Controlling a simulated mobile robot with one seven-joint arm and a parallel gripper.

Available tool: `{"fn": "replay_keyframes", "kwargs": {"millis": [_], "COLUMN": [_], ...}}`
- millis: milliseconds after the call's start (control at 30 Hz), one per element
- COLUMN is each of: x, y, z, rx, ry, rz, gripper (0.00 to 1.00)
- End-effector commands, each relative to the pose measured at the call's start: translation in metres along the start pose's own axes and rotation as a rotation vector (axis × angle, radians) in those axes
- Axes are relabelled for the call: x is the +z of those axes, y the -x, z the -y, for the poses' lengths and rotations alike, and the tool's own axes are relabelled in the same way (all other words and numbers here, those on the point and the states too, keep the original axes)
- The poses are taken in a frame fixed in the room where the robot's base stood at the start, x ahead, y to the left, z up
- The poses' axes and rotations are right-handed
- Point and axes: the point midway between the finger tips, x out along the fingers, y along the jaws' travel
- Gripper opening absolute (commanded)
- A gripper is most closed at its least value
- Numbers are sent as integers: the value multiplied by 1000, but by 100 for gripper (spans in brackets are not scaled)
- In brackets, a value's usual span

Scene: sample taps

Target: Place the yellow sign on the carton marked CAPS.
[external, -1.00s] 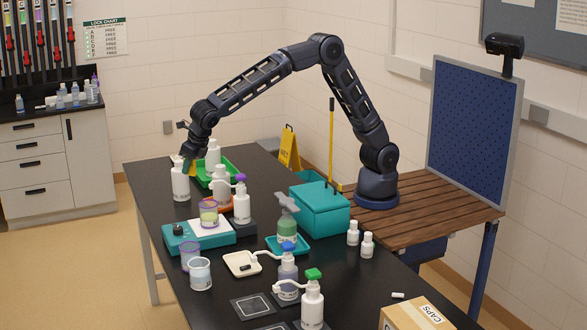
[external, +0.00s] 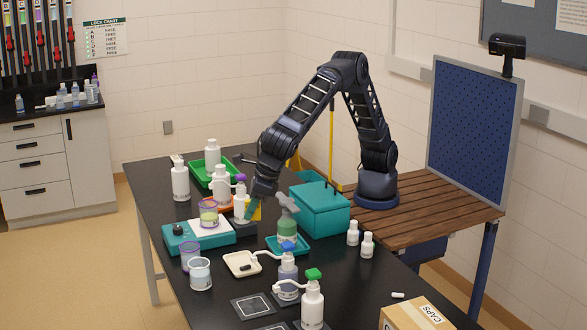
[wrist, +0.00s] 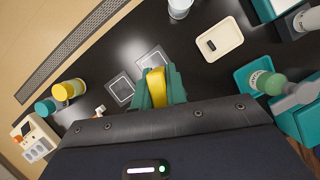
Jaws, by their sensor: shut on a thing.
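My gripper (external: 252,207) is shut on the small yellow sign (external: 257,211) and holds it above the black table, near the white bottle with the purple top. In the wrist view the yellow sign (wrist: 156,87) stands between the teal fingers of my gripper (wrist: 157,90); its face cannot be read. The carton marked CAPS (external: 405,318) is at the bottom right of the external view, cut off by the frame edge. Its label (external: 431,313) lies on its top. I cannot make out the carton in the wrist view.
A green-capped pump bottle (external: 312,302), a blue-topped bottle (external: 288,270) and a grey-topped green bottle (external: 288,228) stand between my gripper and the carton. A teal box (external: 322,213) and two small white bottles (external: 360,240) are to the right. A small white piece (external: 398,295) lies near the carton.

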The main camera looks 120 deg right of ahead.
Motion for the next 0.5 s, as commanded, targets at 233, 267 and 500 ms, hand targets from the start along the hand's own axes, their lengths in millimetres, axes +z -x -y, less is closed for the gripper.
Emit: {"fn": "replay_keyframes", "kwargs": {"millis": [233, 267, 500], "x": [-79, -90, -172], "y": [39, 44, 83], "z": [-71, -79, -132], "rx": [41, 45, 82], "ry": [88, 99, 179], "rz": [-1, -1, -3], "gripper": [0, 0, 0]}}
